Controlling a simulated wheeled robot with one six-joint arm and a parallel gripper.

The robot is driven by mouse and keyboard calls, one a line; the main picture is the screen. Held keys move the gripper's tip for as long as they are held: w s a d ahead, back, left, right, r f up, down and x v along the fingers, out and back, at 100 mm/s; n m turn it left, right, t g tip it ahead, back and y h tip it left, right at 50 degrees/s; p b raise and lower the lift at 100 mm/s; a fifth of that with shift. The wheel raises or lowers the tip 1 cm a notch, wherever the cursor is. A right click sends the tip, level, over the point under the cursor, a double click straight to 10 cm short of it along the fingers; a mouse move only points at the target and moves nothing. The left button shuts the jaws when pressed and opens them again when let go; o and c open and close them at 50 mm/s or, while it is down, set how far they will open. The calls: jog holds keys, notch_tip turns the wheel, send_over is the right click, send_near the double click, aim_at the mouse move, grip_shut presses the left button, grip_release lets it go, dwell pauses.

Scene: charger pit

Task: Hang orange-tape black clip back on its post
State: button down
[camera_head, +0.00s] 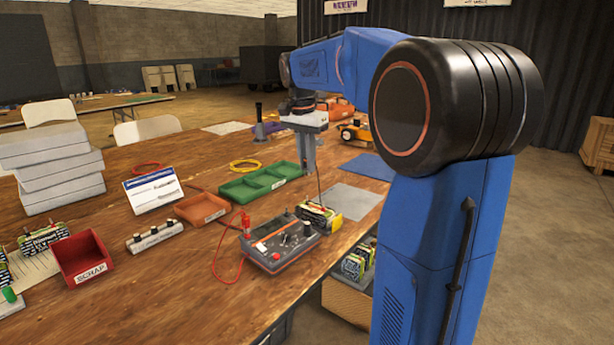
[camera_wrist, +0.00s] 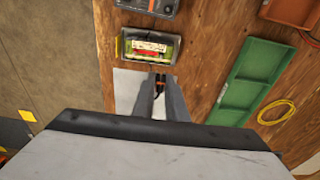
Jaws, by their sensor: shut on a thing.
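My gripper (camera_head: 309,168) points down above the table, over the grey mat (camera_head: 352,201), behind the charger in the head view. In the wrist view its fingers (camera_wrist: 160,82) are close together on a small dark clip with a bit of orange (camera_wrist: 159,84), mostly hidden between them. A thin dark line, perhaps its lead, runs down beside the fingers toward the battery pack (camera_head: 318,215). The grey charger (camera_head: 281,246) has dark upright knobs or posts on top; I cannot tell which is the clip's post. A red clip (camera_head: 245,224) stands at its left end.
The battery pack, in a yellow-ended holder (camera_wrist: 150,47), stands between charger and gripper. A green tray (camera_head: 262,184), yellow cable coil (camera_head: 245,165), orange tray (camera_head: 201,209) and red scrap bin (camera_head: 83,260) lie left. The blue mat (camera_head: 369,167) looks clear.

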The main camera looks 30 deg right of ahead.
jog(key=shift+r, duration=0.8)
jog(key=shift+a, duration=0.1)
jog(key=s+a+f, duration=0.2)
jog(key=s+a, duration=0.1)
jog(key=a, duration=0.5)
jog(key=shift+s+a, duration=0.15)
jog(key=shift+a, duration=0.2)
jog(key=shift+f, duration=0.15)
jog(key=shift+f, duration=3.35)
jog(key=shift+f, duration=0.2)
